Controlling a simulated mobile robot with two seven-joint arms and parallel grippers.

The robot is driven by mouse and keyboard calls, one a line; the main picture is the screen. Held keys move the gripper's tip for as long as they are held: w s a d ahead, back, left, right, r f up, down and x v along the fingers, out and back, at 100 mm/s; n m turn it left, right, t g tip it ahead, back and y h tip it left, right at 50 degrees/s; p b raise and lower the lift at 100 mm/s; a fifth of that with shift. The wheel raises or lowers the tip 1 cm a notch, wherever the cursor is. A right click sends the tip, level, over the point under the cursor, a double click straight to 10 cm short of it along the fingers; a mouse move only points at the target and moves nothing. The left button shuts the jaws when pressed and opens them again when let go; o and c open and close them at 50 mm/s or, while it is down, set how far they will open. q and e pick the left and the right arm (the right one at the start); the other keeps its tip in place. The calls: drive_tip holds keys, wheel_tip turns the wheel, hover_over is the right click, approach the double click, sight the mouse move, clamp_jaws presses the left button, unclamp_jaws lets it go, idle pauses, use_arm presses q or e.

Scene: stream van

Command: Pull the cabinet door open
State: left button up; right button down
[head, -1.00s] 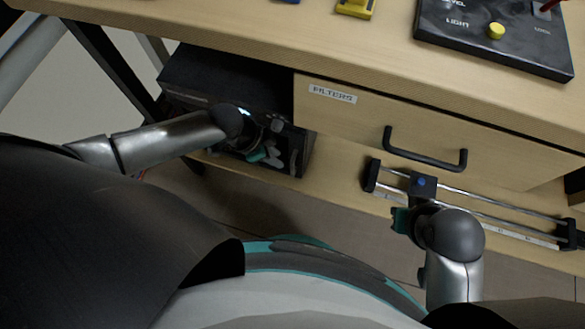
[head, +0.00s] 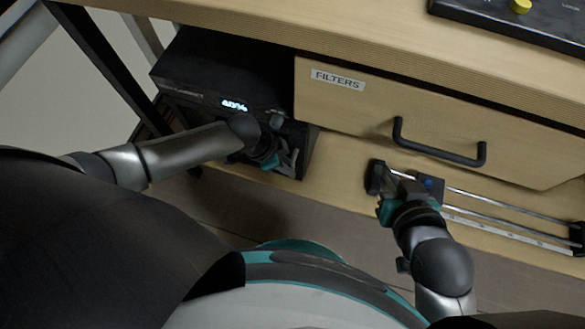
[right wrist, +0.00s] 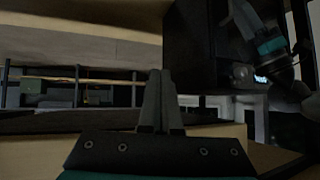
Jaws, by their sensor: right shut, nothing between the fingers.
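No cabinet door is plainly visible. A wooden drawer front (head: 350,110) labelled FILTERS, with a black bar handle (head: 438,148), is closed under the tabletop.
A slide rail (head: 480,200) with a blue-topped carriage (head: 430,183) lies along the lower shelf. A black control panel with a yellow knob (head: 521,6) is on the tabletop. A dark table leg (head: 100,65) stands at the left. Floor shows below the shelf.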

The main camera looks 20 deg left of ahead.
use_arm(q)
drive_tip(key=b+x, duration=0.2)
drive_tip(key=x, duration=0.1)
drive_tip(key=shift+f, duration=0.35)
drive_tip(key=shift+w+d+f+b, duration=0.1)
drive_tip(key=shift+d+f+b, duration=0.2)
drive_tip(key=shift+b, duration=0.15)
use_arm(e)
drive_tip(key=shift+a+r+t+y, duration=0.5)
drive_tip(key=shift+a+t, duration=0.25)
drive_tip(key=shift+t, duration=0.15)
drive_tip(key=shift+a+r+t+y, duration=0.35)
drive_tip(key=shift+a+t+y, duration=0.15)
drive_tip(key=shift+a+t, duration=0.35)
drive_tip(key=shift+a+r+t+y, duration=0.5)
drive_tip(key=shift+a+t, duration=0.15)
drive_tip(key=shift+t, duration=0.3)
use_arm(q)
drive_tip(key=shift+a, duration=0.1)
clamp_jaws()
use_arm(e)
drive_tip(key=shift+m, duration=0.3)
